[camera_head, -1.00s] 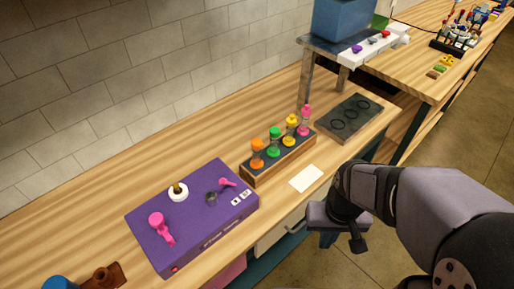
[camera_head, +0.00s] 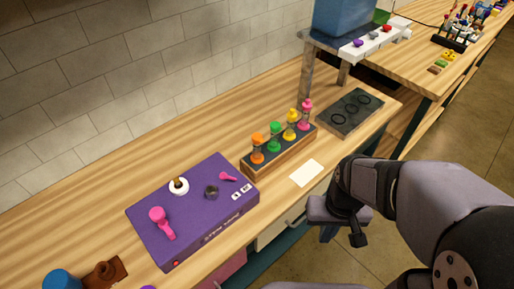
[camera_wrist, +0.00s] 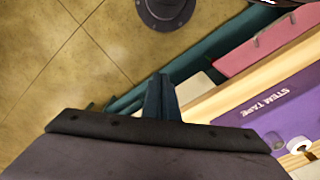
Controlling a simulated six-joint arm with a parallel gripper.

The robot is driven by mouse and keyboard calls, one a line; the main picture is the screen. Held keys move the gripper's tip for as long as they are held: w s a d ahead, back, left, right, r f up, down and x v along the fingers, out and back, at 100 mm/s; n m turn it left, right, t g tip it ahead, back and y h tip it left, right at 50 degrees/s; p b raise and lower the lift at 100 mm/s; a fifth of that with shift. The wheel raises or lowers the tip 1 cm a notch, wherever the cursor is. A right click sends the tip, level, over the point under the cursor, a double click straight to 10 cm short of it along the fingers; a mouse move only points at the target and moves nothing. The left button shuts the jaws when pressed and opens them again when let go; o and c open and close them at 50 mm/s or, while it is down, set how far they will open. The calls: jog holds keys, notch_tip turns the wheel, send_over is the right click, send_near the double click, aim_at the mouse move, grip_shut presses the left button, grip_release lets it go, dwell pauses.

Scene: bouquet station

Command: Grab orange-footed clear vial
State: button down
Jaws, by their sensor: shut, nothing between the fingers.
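The orange-footed clear vial (camera_head: 257,150) stands upright at the near-left end of a wooden rack with a dark top (camera_head: 280,157). It has an orange top and base. Green (camera_head: 274,138), yellow (camera_head: 291,126) and pink (camera_head: 304,116) vials stand in a row beyond it. My gripper (camera_head: 357,239) hangs off the front edge of the bench, right of the rack and apart from every vial. In the wrist view my gripper (camera_wrist: 163,85) is shut and empty, over the floor and the teal bench frame. No vial shows in that view.
A purple stem-tape box (camera_head: 195,210) with pink tools lies left of the rack. A white card (camera_head: 306,173) lies in front of it. A dark plate with rings (camera_head: 350,113) and a raised shelf with a blue bin (camera_head: 345,18) are beyond. Bench behind the rack is clear.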

jog(key=c, duration=1.4)
grip_release()
